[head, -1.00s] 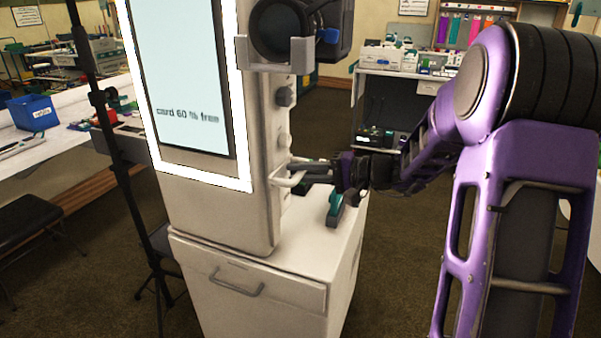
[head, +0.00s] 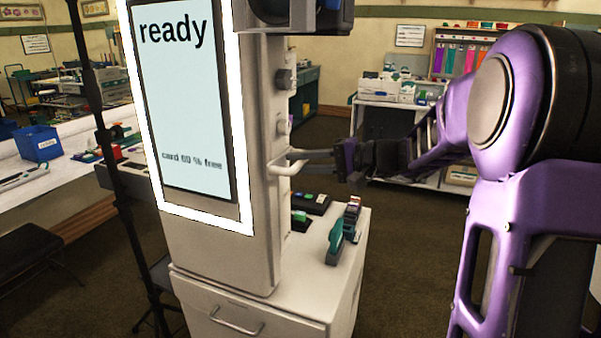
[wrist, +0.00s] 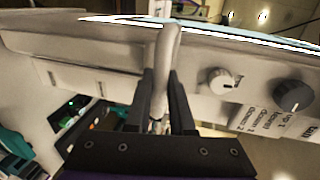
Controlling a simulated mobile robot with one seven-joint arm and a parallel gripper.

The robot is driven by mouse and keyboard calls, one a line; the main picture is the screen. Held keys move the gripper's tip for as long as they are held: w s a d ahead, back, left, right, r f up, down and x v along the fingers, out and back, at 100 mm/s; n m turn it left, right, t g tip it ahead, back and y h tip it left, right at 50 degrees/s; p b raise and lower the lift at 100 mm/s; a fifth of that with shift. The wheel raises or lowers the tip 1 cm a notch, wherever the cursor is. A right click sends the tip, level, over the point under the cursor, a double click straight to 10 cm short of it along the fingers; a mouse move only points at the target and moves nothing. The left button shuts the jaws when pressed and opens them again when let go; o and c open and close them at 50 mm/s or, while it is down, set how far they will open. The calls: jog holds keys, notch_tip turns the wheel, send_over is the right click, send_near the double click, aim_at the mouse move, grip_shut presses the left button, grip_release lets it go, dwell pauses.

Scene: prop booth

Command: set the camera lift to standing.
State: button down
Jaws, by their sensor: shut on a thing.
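The camera lift shows in the head view as the part on the booth's right side that carries a dark camera (head: 300,12), cut off by the top edge. Two knobs sit below the camera. A pale lift handle (head: 287,168) sticks out lower down. My gripper (head: 312,156) reaches in from the right and is shut on that handle. In the wrist view, the handle (wrist: 167,62) runs upright between the two dark fingers (wrist: 160,115). A white knob (wrist: 220,80) and a dark knob (wrist: 293,96) lie to their right. The labels by them are unclear.
The booth screen (head: 185,110) reads "ready" and "card 60 % free". A white cabinet (head: 275,300) stands below, with a green-and-grey tool (head: 336,238) and a dark button box (head: 310,202) on top. A black stand pole (head: 100,130) rises at left.

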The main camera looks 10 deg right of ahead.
jog(key=shift+f, duration=0.1)
jog(key=c, duration=0.8)
grip_release()
jog(key=v, duration=1.7)
jog(key=shift+s+d, duration=0.1)
jog(key=shift+d, duration=0.15)
jog(key=shift+a, duration=0.1)
